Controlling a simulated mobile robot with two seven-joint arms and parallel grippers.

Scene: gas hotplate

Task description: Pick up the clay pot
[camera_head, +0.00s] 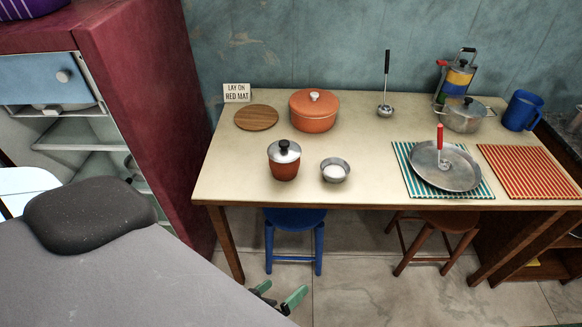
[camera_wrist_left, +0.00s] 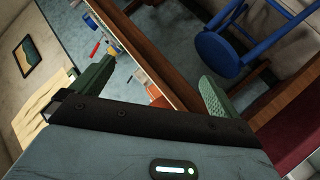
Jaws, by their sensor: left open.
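Two pots of clay colour stand on the table (camera_head: 240,178) in the head view, and I cannot tell which is the clay pot. A wide orange pot (camera_head: 313,122) with an orange lid and pale knob is at the back. A smaller brown-red pot (camera_head: 284,171) with a metal lid and black knob is nearer the front edge. My left gripper (camera_head: 278,294) is open and empty, in front of the table, apart from both pots. Its green fingers also show in the left wrist view (camera_wrist_left: 155,88). My right gripper is not in view.
A small metal bowl (camera_head: 335,171) is right of the smaller pot. A pan (camera_head: 450,172) is on a teal mat; a red striped mat (camera_head: 535,172) is bare. A blue stool (camera_head: 294,218) is under the table.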

